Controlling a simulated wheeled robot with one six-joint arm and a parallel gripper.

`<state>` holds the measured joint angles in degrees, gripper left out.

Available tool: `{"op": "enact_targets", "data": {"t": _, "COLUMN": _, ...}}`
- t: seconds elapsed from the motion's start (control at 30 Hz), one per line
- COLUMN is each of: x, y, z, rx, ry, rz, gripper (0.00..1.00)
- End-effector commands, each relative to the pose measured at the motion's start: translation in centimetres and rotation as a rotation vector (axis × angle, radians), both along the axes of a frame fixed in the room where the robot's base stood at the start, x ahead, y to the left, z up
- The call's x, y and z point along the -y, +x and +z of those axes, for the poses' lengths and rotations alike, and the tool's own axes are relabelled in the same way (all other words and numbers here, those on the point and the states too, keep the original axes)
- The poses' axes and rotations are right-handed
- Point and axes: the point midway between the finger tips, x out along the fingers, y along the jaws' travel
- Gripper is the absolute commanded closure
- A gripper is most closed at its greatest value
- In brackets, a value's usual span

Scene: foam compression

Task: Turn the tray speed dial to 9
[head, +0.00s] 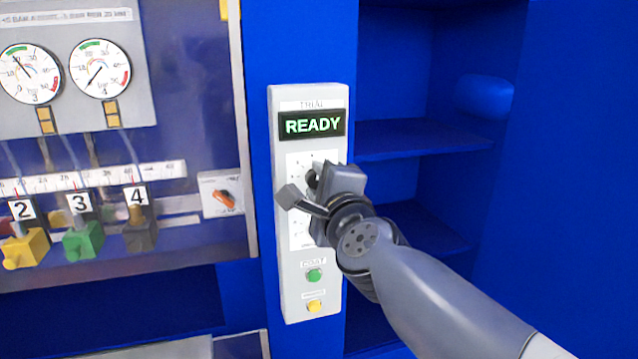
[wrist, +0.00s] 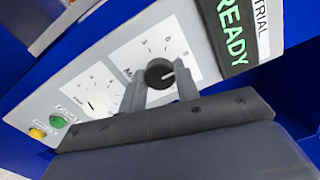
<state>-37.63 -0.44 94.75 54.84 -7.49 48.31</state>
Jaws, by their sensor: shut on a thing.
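A grey-white control panel (head: 283,262) carries a lit READY display (head: 313,123), which also shows in the wrist view (wrist: 232,32). My gripper (head: 312,190) is at the upper dial area and hides much of the panel's middle in the head view. In the wrist view my gripper (wrist: 160,86) has its fingers on either side of a round black dial (wrist: 158,71) and is shut on it. The dial's white mark points right, toward the display. The labels are too small or covered to tell which is tray speed.
A green button (head: 314,275) and a yellow button (head: 314,305) sit below on the panel. To the left are gauges (head: 100,68), numbered valves (head: 83,238) and an orange switch (head: 225,197). Blue shelves (head: 420,137) are open at the right.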

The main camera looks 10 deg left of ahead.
Motion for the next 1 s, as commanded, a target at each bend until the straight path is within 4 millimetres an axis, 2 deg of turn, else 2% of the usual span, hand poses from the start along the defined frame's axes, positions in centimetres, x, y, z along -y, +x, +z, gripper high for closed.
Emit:
{"op": "enact_targets", "data": {"t": 0.1, "x": 0.0, "y": 0.0, "z": -0.1, "rx": 0.000, "ry": -0.001, "rz": -0.001, "gripper": 0.93}}
{"op": "enact_targets", "data": {"t": 0.13, "x": 0.0, "y": 0.0, "z": -0.1, "rx": 0.000, "ry": -0.001, "rz": -0.001, "gripper": 0.68}}
{"op": "enact_targets", "data": {"t": 0.37, "x": 0.0, "y": 0.0, "z": -0.1, "rx": 0.000, "ry": -0.001, "rz": 0.000, "gripper": 0.49}}
{"op": "enact_targets", "data": {"t": 0.73, "x": 0.3, "y": -0.6, "z": 0.1, "rx": 0.002, "ry": 0.000, "rz": 0.001, "gripper": 0.48}}
{"op": "enact_targets", "data": {"t": 1.0, "x": 2.5, "y": -4.2, "z": 0.3, "rx": 0.001, "ry": -0.001, "rz": 0.002, "gripper": 0.48}}
